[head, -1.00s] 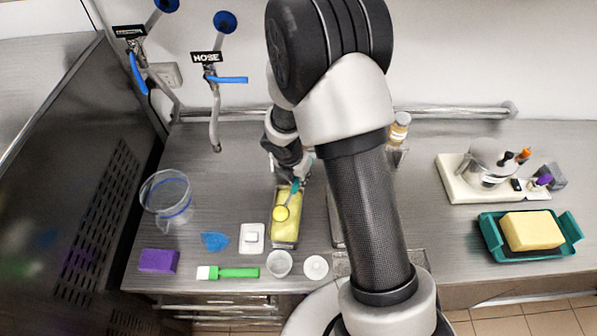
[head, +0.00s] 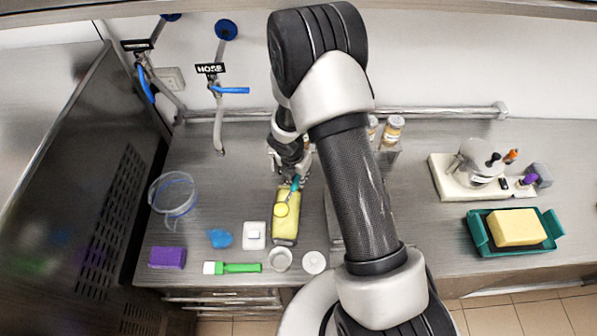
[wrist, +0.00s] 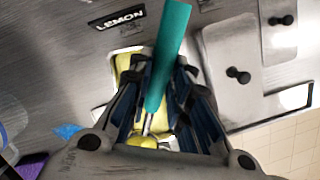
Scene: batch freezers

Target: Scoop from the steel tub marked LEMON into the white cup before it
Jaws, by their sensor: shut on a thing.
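The steel tub (head: 284,242) is full of yellow ice cream (head: 290,225). Its LEMON label (wrist: 117,18) is readable in the wrist view. My gripper (head: 297,172) is shut on the teal handle of a scoop (wrist: 168,55), above the back part of the tub. The scoop's round yellow-coated head (head: 281,209) is over or in the yellow surface; its exact depth is unclear. The white cup (head: 280,260) stands upright before the tub, its opening facing up, and looks empty. The wrist view does not show the cup.
A round white lid or cup (head: 314,262) stands right of the cup. A white block (head: 254,235), blue cloth-like piece (head: 220,238), green-handled brush (head: 236,267), purple sponge (head: 167,257) and clear jug (head: 173,196) are left. Lidded tubs (wrist: 232,72) adjoin on the right.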

